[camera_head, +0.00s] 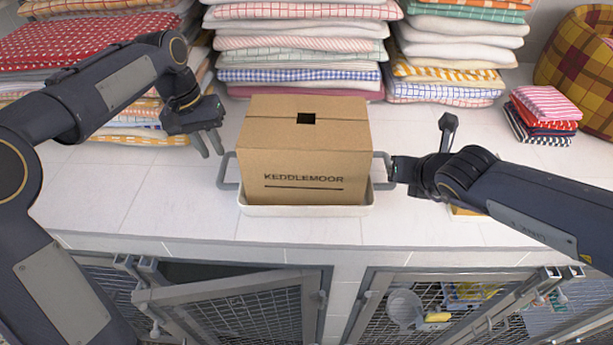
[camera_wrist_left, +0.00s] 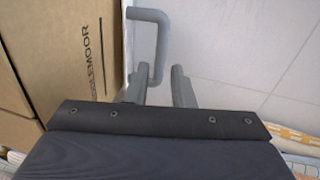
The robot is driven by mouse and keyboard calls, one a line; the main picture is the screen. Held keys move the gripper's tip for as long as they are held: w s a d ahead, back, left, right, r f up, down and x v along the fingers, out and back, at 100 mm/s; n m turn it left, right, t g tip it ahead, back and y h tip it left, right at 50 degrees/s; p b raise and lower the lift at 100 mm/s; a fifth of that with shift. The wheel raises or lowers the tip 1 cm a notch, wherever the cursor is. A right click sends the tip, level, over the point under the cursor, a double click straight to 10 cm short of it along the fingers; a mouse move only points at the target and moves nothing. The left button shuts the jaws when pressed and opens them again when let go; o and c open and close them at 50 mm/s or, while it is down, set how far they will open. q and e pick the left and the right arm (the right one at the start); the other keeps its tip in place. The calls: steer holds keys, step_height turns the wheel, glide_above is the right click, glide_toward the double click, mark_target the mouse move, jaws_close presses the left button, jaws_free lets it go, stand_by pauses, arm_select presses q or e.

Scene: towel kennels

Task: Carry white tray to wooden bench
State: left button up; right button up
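The white tray (camera_head: 305,211) stands on the pale tiled counter, with a grey handle at each end. A brown cardboard box marked KEDDLEMOOR (camera_head: 305,155) sits in it and hides most of its inside. My left gripper (camera_head: 212,146) is open and empty, above and just behind the left handle (camera_head: 228,172). In the left wrist view, its two fingers (camera_wrist_left: 160,88) are apart and the handle (camera_wrist_left: 160,45) shows ahead of them. My right gripper (camera_head: 393,170) is at the right handle (camera_head: 379,158); its fingers are too hidden to tell their opening.
Stacks of folded towels (camera_head: 300,50) line the back of the counter. A small towel pile (camera_head: 543,115) and a checked basket (camera_head: 580,65) stand at the right. Wire kennel doors (camera_head: 235,305) are below the front edge. The wooden bench is not recognisable in view.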

mark_target(222, 168)
arm_select(q)
steer(key=shift+f, duration=0.1)
